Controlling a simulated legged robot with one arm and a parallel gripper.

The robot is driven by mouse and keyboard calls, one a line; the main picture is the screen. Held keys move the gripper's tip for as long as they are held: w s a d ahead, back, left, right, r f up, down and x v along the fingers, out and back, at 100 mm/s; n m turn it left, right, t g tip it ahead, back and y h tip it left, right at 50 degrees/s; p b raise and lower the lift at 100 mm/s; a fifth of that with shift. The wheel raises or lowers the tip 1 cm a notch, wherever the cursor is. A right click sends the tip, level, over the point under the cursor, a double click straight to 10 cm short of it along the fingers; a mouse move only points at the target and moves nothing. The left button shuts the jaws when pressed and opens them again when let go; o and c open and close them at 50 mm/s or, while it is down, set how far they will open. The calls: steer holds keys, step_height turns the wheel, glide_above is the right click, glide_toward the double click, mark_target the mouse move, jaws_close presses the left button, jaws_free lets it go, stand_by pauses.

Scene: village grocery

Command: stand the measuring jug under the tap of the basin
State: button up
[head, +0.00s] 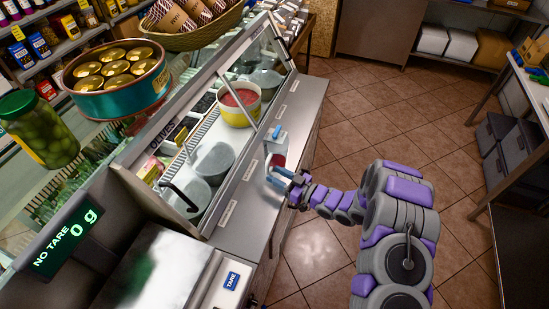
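My gripper (279,177) is at the end of my purple and grey arm, over the steel counter edge in the middle of the view.
The glass-fronted counter holds a yellow tub (240,104) with red contents and grey bowls (215,162). A jar of green olives (38,128), a teal tin (118,88) and a scale display (65,238) are at left. The tiled floor (390,115) is open at right, beside a shelving table (530,130).

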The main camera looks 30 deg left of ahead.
mark_target(268, 172)
steer(key=shift+w+a+b, duration=0.25)
steer(key=shift+a+b, duration=0.05)
steer(key=shift+a, duration=0.85)
steer(key=shift+w+a+b, duration=0.2)
steer(key=shift+a+b, duration=0.1)
steer(key=shift+a, duration=0.8)
steer(key=shift+c, duration=0.4)
jaws_close()
